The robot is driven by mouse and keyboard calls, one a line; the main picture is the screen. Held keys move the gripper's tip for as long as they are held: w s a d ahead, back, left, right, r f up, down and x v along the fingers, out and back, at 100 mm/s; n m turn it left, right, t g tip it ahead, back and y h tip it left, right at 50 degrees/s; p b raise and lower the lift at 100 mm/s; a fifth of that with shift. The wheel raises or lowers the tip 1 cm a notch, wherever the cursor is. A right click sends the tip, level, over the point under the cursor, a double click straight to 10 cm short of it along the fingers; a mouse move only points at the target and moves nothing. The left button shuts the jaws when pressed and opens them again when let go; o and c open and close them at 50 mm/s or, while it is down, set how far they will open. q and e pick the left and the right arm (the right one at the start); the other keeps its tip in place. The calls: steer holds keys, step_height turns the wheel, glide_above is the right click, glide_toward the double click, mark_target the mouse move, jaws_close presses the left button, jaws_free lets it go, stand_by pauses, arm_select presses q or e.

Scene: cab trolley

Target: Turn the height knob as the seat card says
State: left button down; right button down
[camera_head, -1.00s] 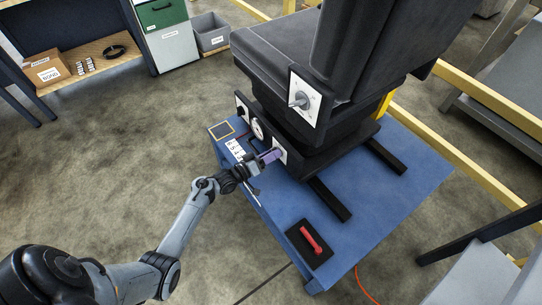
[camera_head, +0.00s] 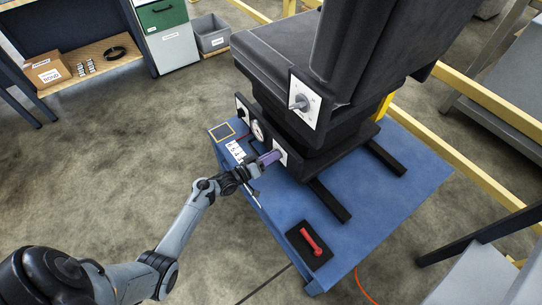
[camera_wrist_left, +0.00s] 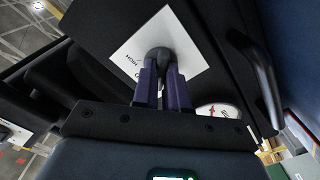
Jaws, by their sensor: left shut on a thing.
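The height knob (camera_wrist_left: 160,54) is dark and sits on a white plate (camera_wrist_left: 182,42) with "HIGH" lettering in the left wrist view. My left gripper (camera_wrist_left: 162,72) has its two purple fingers shut on either side of the knob. In the head view the left gripper (camera_head: 272,158) reaches the low front panel of the seat base, and its white plate (camera_head: 281,153) shows just beyond the fingertips. The knob is hidden there. My right gripper is out of view.
The black seat (camera_head: 290,50) stands on the trolley. A red handle (camera_head: 311,239) lies on a black pad at the trolley's near corner.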

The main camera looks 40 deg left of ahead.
arm_select(q)
steer(key=shift+d+m+p, duration=0.1)
steer(key=shift+m+p, duration=1.2)
steer(key=shift+m, duration=2.6)
steer(key=c, duration=1.2)
jaws_free()
steer(key=shift+o, duration=0.2)
